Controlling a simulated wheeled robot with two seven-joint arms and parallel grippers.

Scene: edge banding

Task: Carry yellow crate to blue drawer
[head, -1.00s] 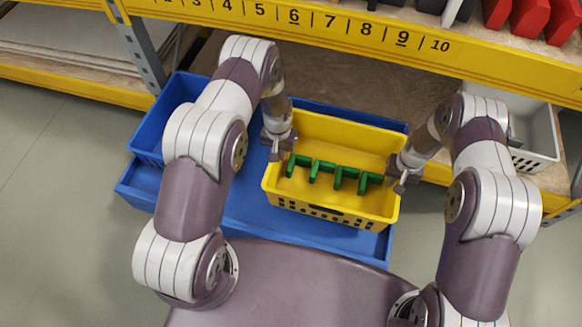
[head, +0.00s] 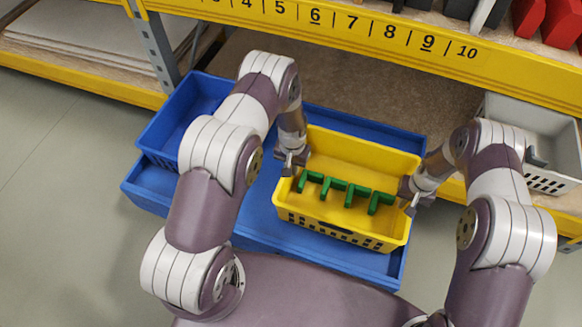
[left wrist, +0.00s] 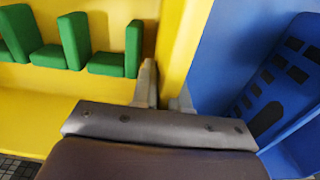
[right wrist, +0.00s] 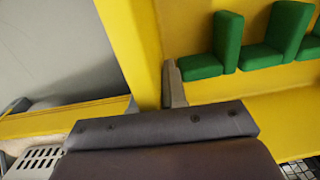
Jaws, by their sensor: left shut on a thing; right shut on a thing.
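The yellow crate (head: 340,218) is held between my two arms, over the right part of the blue drawer (head: 262,222). Green L-shaped parts (head: 348,190) stand in a row inside it. My left gripper (head: 292,162) is shut on the crate's left wall; in the left wrist view its fingers (left wrist: 165,88) straddle the yellow wall (left wrist: 182,45). My right gripper (head: 412,196) is shut on the right wall; in the right wrist view one finger (right wrist: 174,85) shows inside the wall. I cannot tell whether the crate touches the drawer floor.
A blue crate (head: 170,138) sits at the drawer's left end. A grey crate (head: 545,150) stands at the right, near my right arm. A yellow shelf beam numbered along its face (head: 350,38) crosses behind, with black and red bins (head: 550,22) above it.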

